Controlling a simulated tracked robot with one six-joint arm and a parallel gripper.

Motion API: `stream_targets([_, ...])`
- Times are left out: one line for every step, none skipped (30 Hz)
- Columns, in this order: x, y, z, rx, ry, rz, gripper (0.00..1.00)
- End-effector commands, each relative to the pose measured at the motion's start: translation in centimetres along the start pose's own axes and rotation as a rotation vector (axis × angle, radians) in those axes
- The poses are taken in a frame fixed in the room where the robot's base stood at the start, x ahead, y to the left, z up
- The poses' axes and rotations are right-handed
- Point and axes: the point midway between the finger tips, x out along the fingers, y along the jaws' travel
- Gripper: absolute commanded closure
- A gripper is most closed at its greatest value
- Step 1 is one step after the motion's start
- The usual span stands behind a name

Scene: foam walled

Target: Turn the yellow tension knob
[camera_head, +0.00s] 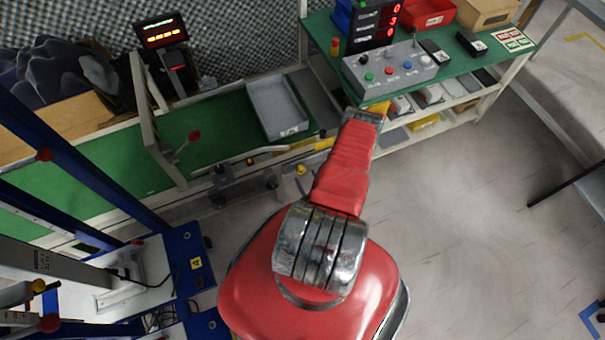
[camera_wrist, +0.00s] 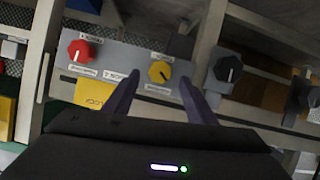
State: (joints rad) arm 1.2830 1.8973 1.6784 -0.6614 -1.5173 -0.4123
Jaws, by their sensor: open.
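The yellow tension knob (camera_wrist: 160,71) sits on a grey panel (camera_wrist: 122,66) in the wrist view, with a dark pointer line on its face. My gripper (camera_wrist: 158,88) is open, its two dark fingers reaching up on either side below the knob. The fingers look apart from the knob, though the gap in depth is hard to judge. In the head view my red arm stretches toward the bench, and I cannot make out the gripper's fingers there.
A red knob (camera_wrist: 80,50) is left of the yellow one, and a black knob (camera_wrist: 228,68) is to its right. A yellow label (camera_wrist: 92,94) lies below the panel. In the head view, a grey tray (camera_head: 277,107) rests on the green conveyor, and a grey button box (camera_head: 390,70) stands on the bench.

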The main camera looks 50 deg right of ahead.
Motion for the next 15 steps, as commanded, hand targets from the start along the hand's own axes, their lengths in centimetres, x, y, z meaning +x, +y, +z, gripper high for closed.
stream_targets([0.7, -0.1, -0.1, -0.002, 0.002, -0.003, 0.49])
stream_targets([1.0, -0.1, 0.0, -0.002, 0.001, -0.002, 0.49])
stream_targets([1.4, -0.1, 0.0, -0.002, 0.001, -0.003, 0.49])
stream_targets([1.8, -0.1, -0.1, -0.002, 0.002, -0.003, 0.49])
stream_targets([2.1, -0.1, -0.1, -0.001, 0.002, -0.002, 0.49])
stream_targets([2.6, -0.1, 0.0, -0.001, 0.001, -0.002, 0.49])
stream_targets([3.0, -0.1, 0.0, -0.002, 0.001, -0.003, 0.49])
stream_targets([3.3, -0.1, 0.0, -0.002, 0.002, -0.003, 0.49])
stream_targets([3.6, -0.1, 0.0, -0.001, 0.001, -0.002, 0.49])
stream_targets([3.8, -0.1, 0.0, 0.000, 0.000, -0.001, 0.49])
stream_targets([4.0, -0.1, 0.0, 0.000, 0.000, -0.001, 0.49])
stream_targets([4.3, -0.1, 0.0, 0.000, 0.000, -0.001, 0.49])
stream_targets([4.4, -0.1, 0.0, 0.000, 0.000, -0.001, 0.49])
stream_targets([4.5, -0.1, 0.0, 0.000, 0.000, -0.001, 0.49])
stream_targets([4.5, -0.1, 0.0, 0.000, 0.000, -0.001, 0.49])
